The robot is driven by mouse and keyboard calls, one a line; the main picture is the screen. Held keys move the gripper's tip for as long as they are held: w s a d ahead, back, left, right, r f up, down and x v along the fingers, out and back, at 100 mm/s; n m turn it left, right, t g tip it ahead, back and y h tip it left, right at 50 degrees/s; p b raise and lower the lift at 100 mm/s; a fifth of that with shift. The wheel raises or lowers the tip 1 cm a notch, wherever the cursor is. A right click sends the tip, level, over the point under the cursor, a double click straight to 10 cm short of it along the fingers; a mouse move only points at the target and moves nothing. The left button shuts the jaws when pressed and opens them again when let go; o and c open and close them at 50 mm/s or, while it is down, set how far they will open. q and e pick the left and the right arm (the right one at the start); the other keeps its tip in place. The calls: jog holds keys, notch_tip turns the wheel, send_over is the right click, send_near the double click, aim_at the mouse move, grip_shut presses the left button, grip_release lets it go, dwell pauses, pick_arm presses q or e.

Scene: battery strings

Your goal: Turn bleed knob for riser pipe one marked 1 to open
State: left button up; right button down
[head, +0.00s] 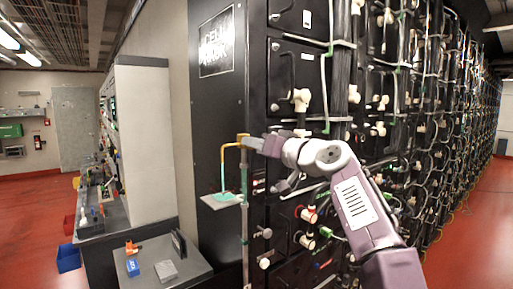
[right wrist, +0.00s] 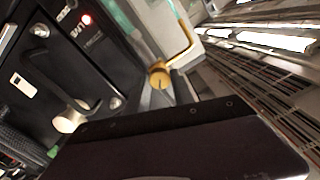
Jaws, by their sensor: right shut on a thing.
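A slim upright riser pipe (head: 244,190) runs along the edge of the black cabinet, with a yellow bent pipe (head: 224,158) at its top. The yellow bleed knob (head: 241,138) is at the top of the riser, partly hidden by my right gripper (head: 253,143). The gripper reaches it from the right and is shut on it. In the right wrist view the round yellow end (right wrist: 160,76) shows a dark line, just beyond the dark gripper body. I cannot read a number on the pipe. My left gripper is not in view.
A small tray (head: 221,201) with a teal patch sits below the yellow pipe. Black battery racks (head: 290,75) with cables and white fittings stand close behind my right arm. A grey bench (head: 165,270) with a blue box is at lower left. Red floor is open at far left.

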jog(key=n, duration=0.6)
jog(key=shift+b, duration=0.3)
jog(key=shift+n, duration=0.4)
jog(key=c, duration=1.1)
grip_release()
jog(key=b+v, duration=0.5)
jog(key=v, duration=0.4)
